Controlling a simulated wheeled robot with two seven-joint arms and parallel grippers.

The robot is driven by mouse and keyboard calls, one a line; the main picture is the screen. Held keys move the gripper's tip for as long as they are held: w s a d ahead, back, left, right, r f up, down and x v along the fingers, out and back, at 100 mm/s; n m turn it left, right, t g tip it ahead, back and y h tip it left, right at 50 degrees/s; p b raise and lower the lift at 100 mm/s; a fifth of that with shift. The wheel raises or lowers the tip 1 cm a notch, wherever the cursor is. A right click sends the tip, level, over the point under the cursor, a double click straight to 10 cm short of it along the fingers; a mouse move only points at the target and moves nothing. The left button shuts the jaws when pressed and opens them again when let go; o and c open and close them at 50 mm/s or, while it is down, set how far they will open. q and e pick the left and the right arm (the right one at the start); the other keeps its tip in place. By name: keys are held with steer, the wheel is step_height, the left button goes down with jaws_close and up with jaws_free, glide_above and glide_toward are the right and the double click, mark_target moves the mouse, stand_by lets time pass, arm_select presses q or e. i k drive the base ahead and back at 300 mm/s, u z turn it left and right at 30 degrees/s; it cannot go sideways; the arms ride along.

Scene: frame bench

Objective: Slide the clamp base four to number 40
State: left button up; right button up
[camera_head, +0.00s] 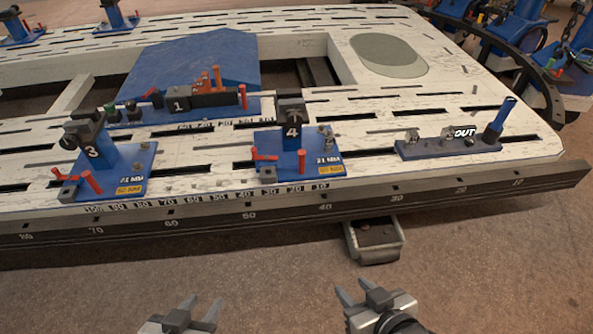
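Clamp base four (340,166) is a blue plate with a dark-topped blue post marked 4 (291,133), red handles and a small grey block (267,175) at its near left corner. It stands upright on the white slotted bench (210,160). The grey block is close to the 30 on the top scale. The number 40 (246,194) on that scale is just left of it. A second scale on the front face has its own 40 (325,207). My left gripper (204,301) and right gripper (350,285) are open and empty, in front of the bench, touching nothing.
Clamp base three (135,157) stands to the left, with free bench between it and base four. Clamp 1 (190,100) is behind, and the OUT clamp (450,148) is to the right. A grey tray (376,252) sits low by the bench's front edge.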

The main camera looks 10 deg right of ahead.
mark_target(300, 153)
steer(key=u, duration=0.25)
steer(key=i, duration=1.2)
steer(key=z, duration=0.25)
